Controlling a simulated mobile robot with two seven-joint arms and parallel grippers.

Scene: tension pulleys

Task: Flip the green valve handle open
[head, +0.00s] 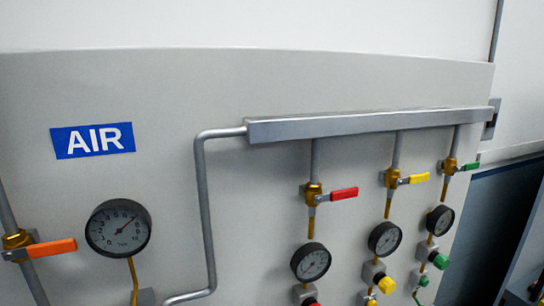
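The green valve handle (471,167) is at the right end of the panel in the head view. It sticks out to the right, about level, from a brass valve (449,166) on the rightmost vertical pipe. That pipe comes down from the grey manifold bar (370,123). Neither of my grippers shows in the head view, and nothing touches the green handle.
A yellow handle (414,179), a red handle (344,194) and an orange handle (51,249) also point right from their valves. Black gauges (118,228) and coloured knobs (441,261) stand out lower down. The panel's right edge is just past the green handle.

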